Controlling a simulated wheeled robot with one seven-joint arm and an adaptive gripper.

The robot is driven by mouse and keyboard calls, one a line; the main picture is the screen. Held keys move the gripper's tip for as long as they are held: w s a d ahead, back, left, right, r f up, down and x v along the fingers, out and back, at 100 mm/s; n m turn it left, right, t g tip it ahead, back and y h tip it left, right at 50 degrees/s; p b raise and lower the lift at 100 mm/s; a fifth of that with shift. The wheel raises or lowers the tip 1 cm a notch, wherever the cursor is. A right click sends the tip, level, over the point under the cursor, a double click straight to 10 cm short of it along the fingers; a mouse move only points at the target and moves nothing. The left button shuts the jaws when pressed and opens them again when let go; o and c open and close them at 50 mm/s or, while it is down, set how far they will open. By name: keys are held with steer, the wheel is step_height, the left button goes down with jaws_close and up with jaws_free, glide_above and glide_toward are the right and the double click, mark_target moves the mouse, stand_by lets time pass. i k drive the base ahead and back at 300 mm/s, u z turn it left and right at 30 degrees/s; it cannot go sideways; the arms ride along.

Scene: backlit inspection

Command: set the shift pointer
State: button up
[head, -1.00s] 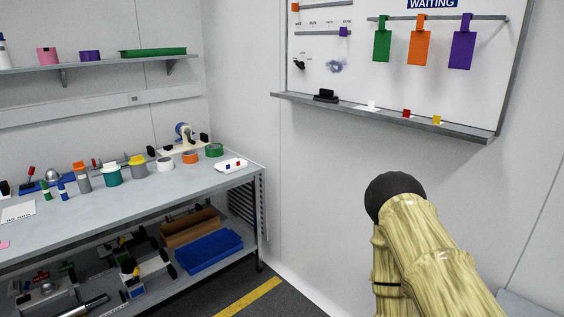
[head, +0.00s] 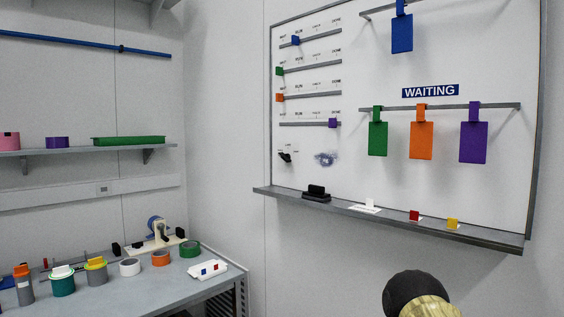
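A small black pointer (head: 286,157) sits at the lower left of the whiteboard (head: 390,185) in the head view, with tiny marks around it. It is too small for me to tell exactly where it points. My gripper is not in view. Only a yellow, wood-grained part of my arm with a black rounded end (head: 413,291) shows at the bottom right, below the board's ledge.
Above the pointer are several rails with coloured sliders, including a purple slider (head: 332,123). Coloured tags hang under the WAITING sign (head: 430,91). The ledge (head: 470,234) carries a black eraser (head: 316,193). A cluttered bench (head: 130,292) stands left.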

mark_target(287, 157)
steer(key=z, duration=0.15)
steer(key=k, duration=0.4)
steer(key=u, duration=1.1)
steer(key=i, duration=1.15)
steer(key=z, duration=0.2)
